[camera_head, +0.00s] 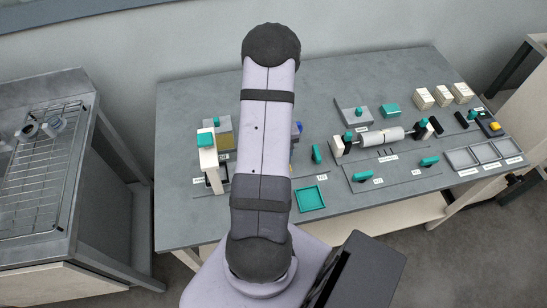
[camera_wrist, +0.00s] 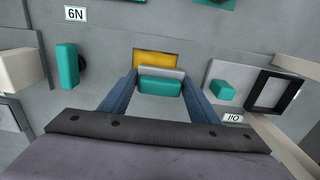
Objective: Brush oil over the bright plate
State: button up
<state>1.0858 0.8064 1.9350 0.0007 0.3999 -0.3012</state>
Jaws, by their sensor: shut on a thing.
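In the wrist view, my gripper (camera_wrist: 160,88) is shut on a teal-handled brush (camera_wrist: 160,86) with a grey strip along its far side. The bright yellow plate (camera_wrist: 158,58) lies just beyond it, and the brush covers its near edge in the picture. I cannot tell whether they touch. At the right, a black-framed oil tray (camera_wrist: 252,93) stands by a label that reads OIL upside down. In the head view, the oil tray (camera_head: 213,184) is left of my arm. My arm hides most of the gripper and the plate there.
A teal block (camera_wrist: 67,65) stands left of my gripper in the wrist view. In the head view, a beige post (camera_head: 209,162) rises left of my arm. A roller (camera_head: 381,137), an empty teal tray (camera_head: 311,199) and grey trays (camera_head: 483,152) lie to the right.

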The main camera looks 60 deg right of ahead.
jog(key=shift+d, duration=0.1)
jog(key=shift+s+d+f, duration=0.1)
jog(key=shift+s+d, duration=0.65)
jog(key=shift+s, duration=0.15)
jog(key=shift+s+d, duration=0.85)
jog(key=shift+d, duration=0.1)
jog(key=shift+w+a, duration=0.1)
jog(key=shift+a, duration=0.05)
jog(key=shift+w+a, duration=0.8)
jog(key=shift+w, duration=0.1)
jog(key=shift+w+a, duration=0.8)
jog(key=shift+a, duration=0.05)
